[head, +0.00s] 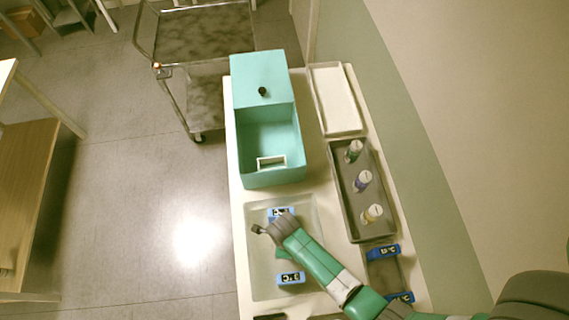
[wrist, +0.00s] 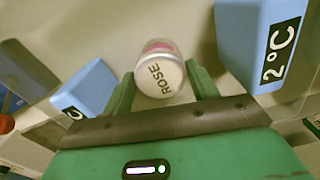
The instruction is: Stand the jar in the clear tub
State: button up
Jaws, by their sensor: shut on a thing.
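The jar (wrist: 158,74) has a white cap marked ROSE and a pinkish body. In the wrist view it is between the two green fingers of my gripper (wrist: 163,88), which is shut on it. The clear tub (head: 251,262) is at the front left of the table in the head view. My gripper (head: 280,245) is over the tub, between two blue cold packs, one at the back (head: 281,213) and one at the front (head: 291,279). The jar is hidden by my arm in the head view. I cannot tell whether its base touches the tub floor.
A teal box (head: 271,181) stands behind the tub. A grey tray (head: 352,213) to the right holds three capped bottles. A white tray (head: 337,98) is at the back right. A metal cart (head: 205,35) stands beyond the table.

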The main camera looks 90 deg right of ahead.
jog(key=shift+f, duration=0.1)
jog(key=o, duration=1.1)
notch_tip(320, 180, up, 12)
jog(key=p, duration=0.1)
